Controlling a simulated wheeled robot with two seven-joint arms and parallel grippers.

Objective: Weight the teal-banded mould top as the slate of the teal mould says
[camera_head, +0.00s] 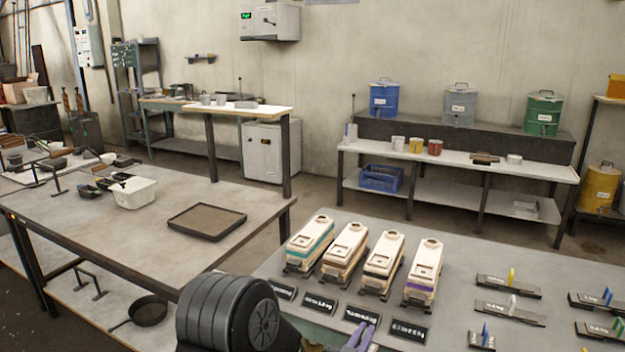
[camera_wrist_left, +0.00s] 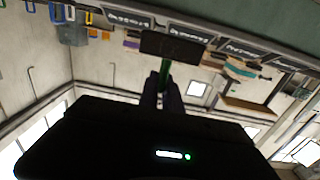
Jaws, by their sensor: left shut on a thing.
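The teal-banded mould (camera_head: 309,245) stands leftmost in a row of cream moulds on the grey table. Its dark slate (camera_head: 284,291) lies in front of it; the writing is too small to read. A teal-banded mould (camera_wrist_left: 240,70) also shows in the left wrist view. My left gripper (camera_head: 359,337) is at the bottom edge of the head view, in front of the slates. In the left wrist view my left gripper (camera_wrist_left: 164,86) is shut on the green grip of a dark weight bar (camera_wrist_left: 172,46). The held bar is not clear in the head view. My right gripper is out of view.
Moulds with other bands, one purple (camera_head: 422,275), stand beside the teal one. Several labelled weight bars with coloured grips (camera_head: 508,286) lie on the table's right side. A neighbouring table bears a black tray (camera_head: 206,237) and a white tub (camera_head: 134,194).

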